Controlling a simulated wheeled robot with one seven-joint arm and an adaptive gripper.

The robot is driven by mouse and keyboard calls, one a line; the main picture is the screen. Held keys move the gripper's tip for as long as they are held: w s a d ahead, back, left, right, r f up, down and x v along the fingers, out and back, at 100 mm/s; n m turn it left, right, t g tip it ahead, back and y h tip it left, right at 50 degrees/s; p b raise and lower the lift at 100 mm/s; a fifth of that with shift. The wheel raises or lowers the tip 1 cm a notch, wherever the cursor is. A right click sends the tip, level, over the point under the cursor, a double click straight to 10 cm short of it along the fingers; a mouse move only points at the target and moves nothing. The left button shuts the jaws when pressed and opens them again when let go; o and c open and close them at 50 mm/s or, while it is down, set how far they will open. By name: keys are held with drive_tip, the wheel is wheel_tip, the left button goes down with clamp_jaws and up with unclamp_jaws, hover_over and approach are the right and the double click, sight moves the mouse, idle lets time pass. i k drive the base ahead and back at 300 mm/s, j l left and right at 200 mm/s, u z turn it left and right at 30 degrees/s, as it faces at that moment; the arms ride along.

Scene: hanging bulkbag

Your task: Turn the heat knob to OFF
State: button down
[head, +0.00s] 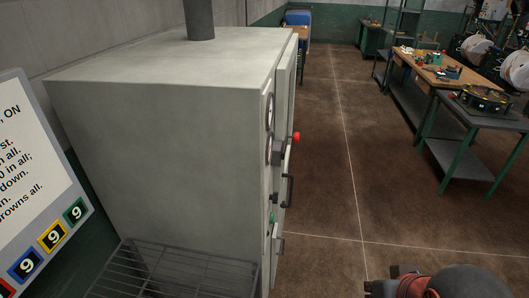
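A tall pale grey oven-like cabinet (160,130) fills the left and middle, seen from its side, with its front facing right. Along that front, seen nearly edge-on, are round dials (269,109), a red knob (296,137), a dark handle (289,190) and a small green part (271,217). I cannot tell which control is the heat knob or how it is set. Part of my arm shows at the bottom right edge, apart from the cabinet. My gripper's fingers do not show.
A wire rack (180,272) juts out low beside the cabinet. A sign with text and coloured number squares (50,236) stands at the left. The brown floor (345,190) right of the cabinet is clear. Workbenches (432,68) and a dark metal table (485,112) stand further right.

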sight(274, 197)
drive_tip(key=u, duration=0.65)
drive_tip(key=i+l+u, duration=0.1)
drive_tip(key=i+l, duration=0.1)
drive_tip(key=l, duration=0.25)
drive_tip(key=u, duration=0.05)
